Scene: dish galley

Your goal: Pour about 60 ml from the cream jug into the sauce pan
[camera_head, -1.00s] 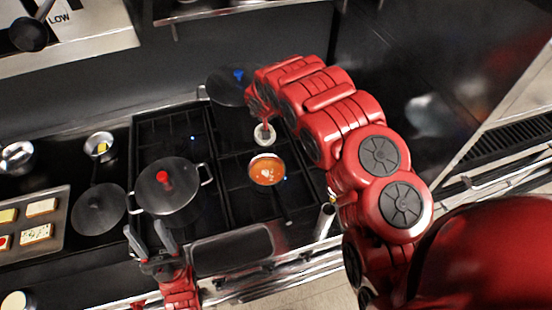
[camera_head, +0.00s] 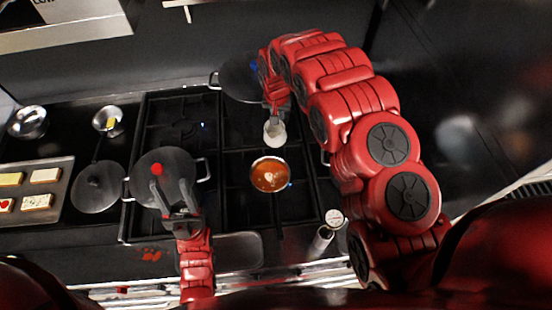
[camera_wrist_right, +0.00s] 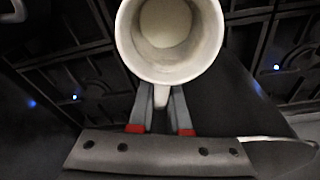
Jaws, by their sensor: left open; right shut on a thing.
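The white cream jug (camera_head: 274,134) is in my right gripper, over the burners just behind the sauce pan (camera_head: 254,187). The small round pan holds orange-red sauce with pale patches. In the right wrist view the jug (camera_wrist_right: 126,45) shows its open mouth, with pale cream low inside. My right gripper (camera_wrist_right: 161,100) is shut on the jug's handle. The jug looks about upright, and no stream shows from it. My left gripper (camera_head: 173,188) is open and empty, at the front of the lidded pot; I cannot tell whether it touches it.
The lidded pot (camera_head: 140,170) with a red knob stands left of the pan. A dark pan (camera_head: 238,80) is at the back. A tray (camera_head: 66,185) of toast-like slices and metal bowls (camera_head: 27,122) are at left. Small containers (camera_head: 321,240) stand at the front right edge.

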